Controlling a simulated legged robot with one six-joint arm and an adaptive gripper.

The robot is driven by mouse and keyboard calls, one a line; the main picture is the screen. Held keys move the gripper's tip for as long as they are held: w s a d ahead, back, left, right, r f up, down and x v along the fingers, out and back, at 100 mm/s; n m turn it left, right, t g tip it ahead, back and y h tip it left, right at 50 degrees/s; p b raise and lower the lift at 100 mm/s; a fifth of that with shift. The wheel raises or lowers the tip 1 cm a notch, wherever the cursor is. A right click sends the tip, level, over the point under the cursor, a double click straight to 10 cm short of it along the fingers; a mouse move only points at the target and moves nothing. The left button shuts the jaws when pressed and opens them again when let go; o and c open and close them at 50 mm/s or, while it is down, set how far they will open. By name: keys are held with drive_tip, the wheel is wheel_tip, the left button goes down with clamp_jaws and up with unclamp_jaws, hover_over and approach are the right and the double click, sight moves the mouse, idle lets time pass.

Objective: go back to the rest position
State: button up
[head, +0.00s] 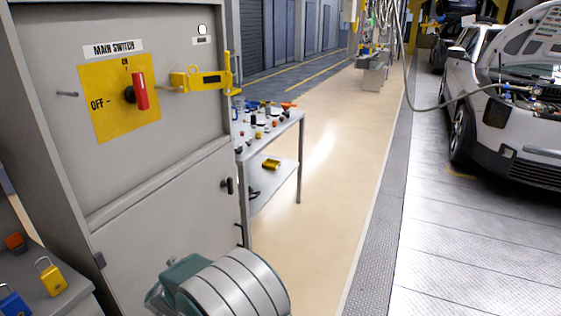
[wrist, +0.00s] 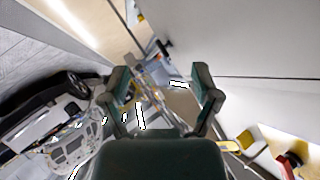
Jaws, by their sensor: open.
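My gripper (wrist: 163,92) shows in the wrist view with its two dark green fingers spread wide and nothing between them. It is open. In the head view, a grey and teal part of my arm shows at the bottom centre, in front of the cabinet; the fingers are not visible there. The grey cabinet (head: 170,215) carries a main switch with a red handle (head: 141,91) on a yellow plate (head: 100,115). The handle stands about upright, under the ON mark. A yellow hasp (head: 205,80) sticks out to the right of it.
A yellow padlock (head: 52,279) and a blue padlock (head: 14,304) stand on a grey surface at lower left. A cart (head: 297,118) with small items stands behind the cabinet. A white car (head: 510,100), hood raised, is at right. The beige floor (head: 335,165) between is clear.

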drive_tip(key=s+d+r+n+g+y, duration=0.2)
drive_tip(key=s+d+r+n+y, duration=0.15)
drive_tip(key=d+r, duration=1.55)
drive_tip(key=s+d+n+g+h, duration=0.2)
drive_tip(key=s+d+g+h, duration=0.2)
drive_tip(key=s+d, duration=1.9)
drive_tip(key=s+r+h, duration=0.1)
drive_tip(key=s, duration=0.3)
drive_tip(key=shift+g, duration=0.3)
